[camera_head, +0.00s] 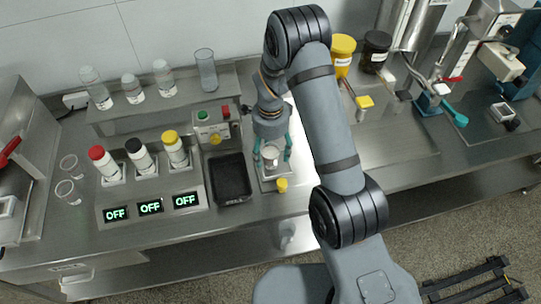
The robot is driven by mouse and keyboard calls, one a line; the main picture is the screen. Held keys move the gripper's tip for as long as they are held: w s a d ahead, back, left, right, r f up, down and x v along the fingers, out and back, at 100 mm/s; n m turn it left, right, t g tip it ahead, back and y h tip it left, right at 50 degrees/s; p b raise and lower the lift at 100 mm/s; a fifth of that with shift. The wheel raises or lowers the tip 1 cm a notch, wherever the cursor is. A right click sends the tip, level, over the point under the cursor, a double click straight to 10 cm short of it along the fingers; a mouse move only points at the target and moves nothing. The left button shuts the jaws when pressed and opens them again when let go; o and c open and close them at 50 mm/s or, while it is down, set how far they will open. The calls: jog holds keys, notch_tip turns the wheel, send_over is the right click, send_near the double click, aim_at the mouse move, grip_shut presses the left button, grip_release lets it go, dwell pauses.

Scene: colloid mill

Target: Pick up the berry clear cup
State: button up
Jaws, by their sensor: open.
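My gripper (272,151) points down with its teal fingers apart. A small whitish, clear-looking cup (270,161) stands between or just behind the fingertips, on a small metal-framed plate (266,184). I cannot tell whether the fingers touch it. Its contents are too small to make out, so I cannot confirm that it is the berry cup. Two empty-looking clear cups stand at the far left of the bench, one farther back (68,163) and one nearer (64,189).
A small yellow-capped item (282,185) stands just in front of the plate. A black tray (232,180) lies to the left, beside bottles with red (97,153), black (133,146) and yellow (170,136) caps. A button box (213,131) stands behind the tray. Jars (375,50) stand at the back right.

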jog(key=shift+c, duration=1.4)
jog(key=c, duration=1.1)
jog(key=shift+c, duration=0.4)
